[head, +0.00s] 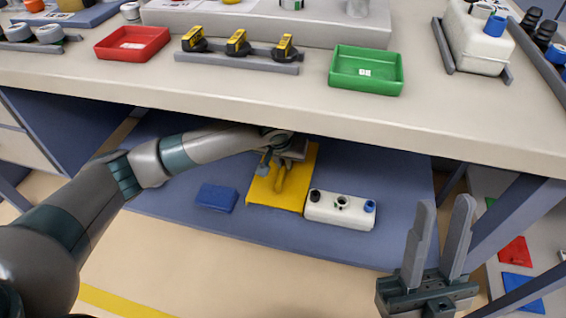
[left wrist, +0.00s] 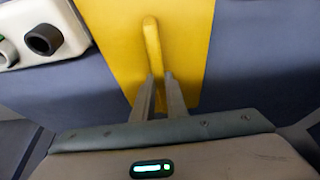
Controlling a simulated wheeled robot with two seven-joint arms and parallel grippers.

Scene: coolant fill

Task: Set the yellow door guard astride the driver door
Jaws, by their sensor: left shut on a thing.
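The yellow door guard (head: 297,192) is a flat yellow panel with a raised bar handle, on the blue lower shelf under the workbench. It also shows in the left wrist view (left wrist: 185,40), with the handle (left wrist: 151,40) running down its middle. My left gripper (head: 281,172) reaches under the bench edge and is shut on the guard's handle; its fingers (left wrist: 157,82) show at the handle's near end. I cannot tell whether the guard is lifted off the shelf. My right gripper (head: 444,202) is open and empty at the lower right. No driver door is in view.
A white container with caps (head: 340,211) stands right of the guard, and a blue cloth-like block (head: 216,198) lies left of it. The workbench top (head: 130,85) overhangs my left arm. Red (head: 132,42) and green (head: 366,70) trays sit on it.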

